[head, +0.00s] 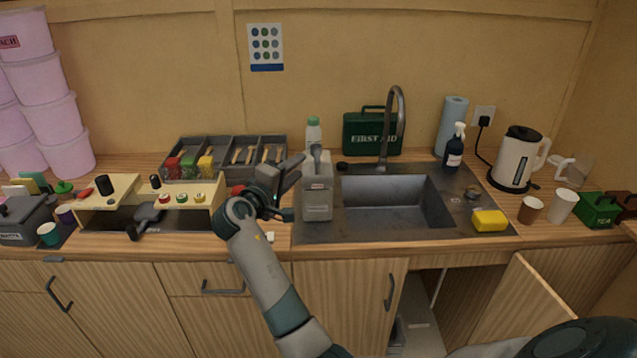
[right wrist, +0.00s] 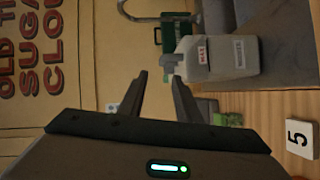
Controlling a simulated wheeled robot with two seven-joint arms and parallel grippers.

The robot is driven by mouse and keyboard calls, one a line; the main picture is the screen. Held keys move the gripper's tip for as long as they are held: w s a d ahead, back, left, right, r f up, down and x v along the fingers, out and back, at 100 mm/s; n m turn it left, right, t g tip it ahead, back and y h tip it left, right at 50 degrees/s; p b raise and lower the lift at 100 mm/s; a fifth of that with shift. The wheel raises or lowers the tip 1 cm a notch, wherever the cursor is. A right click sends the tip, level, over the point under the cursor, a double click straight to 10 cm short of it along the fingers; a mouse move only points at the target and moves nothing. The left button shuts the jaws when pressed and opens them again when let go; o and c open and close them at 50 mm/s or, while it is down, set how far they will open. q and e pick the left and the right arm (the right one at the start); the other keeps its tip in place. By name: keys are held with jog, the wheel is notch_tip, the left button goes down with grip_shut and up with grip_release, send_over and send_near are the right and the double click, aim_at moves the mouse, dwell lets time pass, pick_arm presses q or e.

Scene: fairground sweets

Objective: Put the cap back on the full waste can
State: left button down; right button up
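A grey waste can (head: 317,203) stands upright on the metal counter left of the sink basin. It also shows sideways in the right wrist view (right wrist: 222,58), with a label on its side. A small dark round piece (head: 343,166) lies behind it to the right; I cannot tell if it is the cap. My right gripper (head: 294,172) is level with the can's upper part, just left of it. In the right wrist view its fingers (right wrist: 159,80) are apart with nothing between them, and the can's neck lies just beyond. My left gripper is not in view.
The sink basin (head: 396,203) and tap (head: 399,110) are right of the can. A green-capped bottle (head: 313,132) and first aid box (head: 360,134) stand behind. A divided tray (head: 225,143) is at left. A cupboard door (head: 522,305) hangs open below.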

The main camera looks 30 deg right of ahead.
dwell(0.4)
jog(key=s+a+f+n+g+y+b, duration=0.1)
jog(key=s+a+f+y, duration=0.3)
jog(key=s+f, duration=1.15)
jog(key=s+a+f+g+y, duration=0.1)
jog(key=s+a+f+y, duration=0.3)
jog(key=f, duration=2.2)
jog(key=s+a+f+n+g+y+b, duration=0.15)
jog(key=s+a+f+y, duration=0.5)
jog(key=f, duration=1.45)
jog(key=s+f+m+g, duration=0.1)
jog(key=s+f, duration=0.5)
jog(key=s, duration=0.7)
jog(key=s+d+f+m+g+b, duration=0.1)
jog(key=s+f, duration=0.6)
jog(key=s, duration=0.6)
jog(key=s+d+f+m+g, duration=0.1)
jog(key=s+f, duration=0.5)
jog(key=s, duration=0.8)
jog(key=shift+f+m+g, duration=0.4)
jog(key=shift+m+g, duration=0.15)
